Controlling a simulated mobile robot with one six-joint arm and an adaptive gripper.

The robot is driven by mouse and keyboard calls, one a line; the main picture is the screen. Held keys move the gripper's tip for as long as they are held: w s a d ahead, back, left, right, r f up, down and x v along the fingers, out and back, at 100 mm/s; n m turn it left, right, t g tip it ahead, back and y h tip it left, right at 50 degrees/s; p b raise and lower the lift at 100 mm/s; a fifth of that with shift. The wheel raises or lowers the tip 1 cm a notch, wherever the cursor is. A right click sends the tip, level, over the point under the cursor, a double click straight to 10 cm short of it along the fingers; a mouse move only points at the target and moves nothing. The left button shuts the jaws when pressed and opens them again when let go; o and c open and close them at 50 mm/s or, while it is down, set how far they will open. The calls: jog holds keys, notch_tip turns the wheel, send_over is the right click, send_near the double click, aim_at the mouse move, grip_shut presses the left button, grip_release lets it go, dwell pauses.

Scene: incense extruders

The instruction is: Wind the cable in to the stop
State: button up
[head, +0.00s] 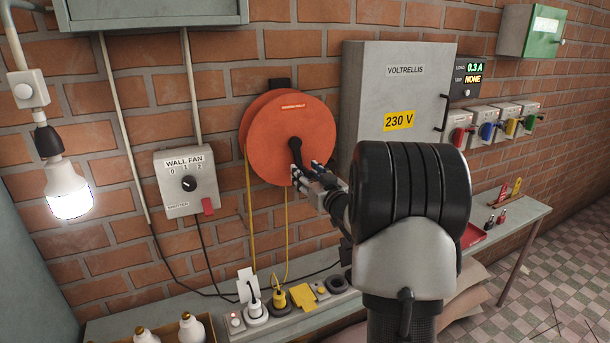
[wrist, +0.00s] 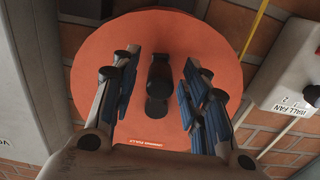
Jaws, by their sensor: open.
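An orange cable reel (head: 284,138) hangs on the brick wall between the wall fan switch and the grey cabinet. Its black crank handle (head: 295,148) sits on the front face; in the wrist view the handle (wrist: 158,85) stands between my fingers. My gripper (head: 300,178) is open in front of the reel, with one blue-padded finger on each side of the handle and a visible gap to both. The yellow cable (head: 250,215) hangs from the reel in two runs down to the bench. A yellow plug (head: 280,298) sits at the power strip below.
The grey 230 V cabinet (head: 370,90) stands close right of the reel. The wall fan switch (head: 187,180) is to the left. The bench (head: 350,308) below holds a power strip, plugs and a yellow card (head: 303,297). A lit bulb (head: 68,190) hangs at far left.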

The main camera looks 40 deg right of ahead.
jog(key=shift+w+d, duration=0.1)
jog(key=shift+w, duration=0.55)
jog(key=shift+c, duration=0.5)
grip_shut()
